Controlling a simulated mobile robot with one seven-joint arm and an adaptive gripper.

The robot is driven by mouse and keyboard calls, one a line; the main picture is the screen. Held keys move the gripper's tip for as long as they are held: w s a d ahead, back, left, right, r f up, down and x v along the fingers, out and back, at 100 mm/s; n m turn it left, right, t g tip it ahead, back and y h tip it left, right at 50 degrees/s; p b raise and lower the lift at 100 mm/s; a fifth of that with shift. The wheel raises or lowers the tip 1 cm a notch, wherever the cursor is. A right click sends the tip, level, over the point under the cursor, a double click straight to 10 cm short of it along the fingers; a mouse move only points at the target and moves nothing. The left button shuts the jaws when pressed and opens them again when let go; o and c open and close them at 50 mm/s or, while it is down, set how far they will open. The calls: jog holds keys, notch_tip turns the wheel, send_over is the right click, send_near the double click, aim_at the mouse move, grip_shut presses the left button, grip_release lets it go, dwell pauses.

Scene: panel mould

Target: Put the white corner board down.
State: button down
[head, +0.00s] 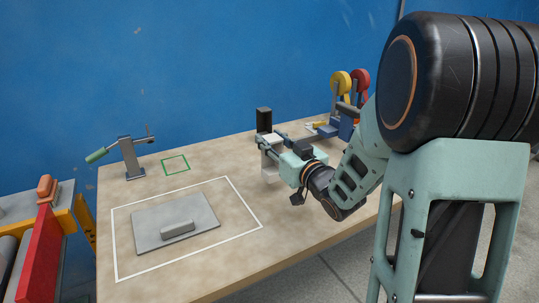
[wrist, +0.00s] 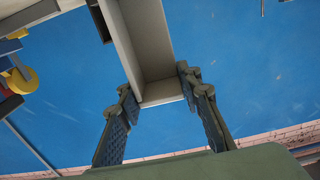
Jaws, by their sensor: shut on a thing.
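The white corner board (wrist: 151,50) is an angled, L-shaped piece between the two blue-padded fingers of my gripper (wrist: 158,90) in the wrist view. My gripper is shut on it. In the head view the board (head: 269,169) shows as a pale upright face below my gripper (head: 268,143), over the back middle of the table. I cannot tell whether its lower edge touches the tabletop. Part of the board is hidden behind the gripper.
A grey plate (head: 150,225) with a raised grey block (head: 178,230) lies inside a white outline on the table (head: 235,255). A green square outline (head: 176,165) is empty. A green-handled clamp (head: 128,155) stands left; a black block (head: 263,120) and yellow and red rolls (head: 341,82) are behind.

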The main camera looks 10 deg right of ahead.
aim_at(270, 169)
jog(key=shift+w+a+f+b, duration=0.15)
jog(key=shift+f+b, duration=0.15)
jog(key=shift+f, duration=0.65)
jog(key=shift+w+a+f+b, duration=0.1)
jog(key=shift+f+b, duration=0.15)
jog(key=shift+f, duration=0.65)
jog(key=shift+s, duration=0.1)
jog(key=shift+f+b, duration=0.25)
jog(key=shift+b, duration=0.05)
jog(key=c, duration=1.4)
grip_release()
jog(key=shift+r, duration=0.1)
jog(key=shift+r, duration=0.1)
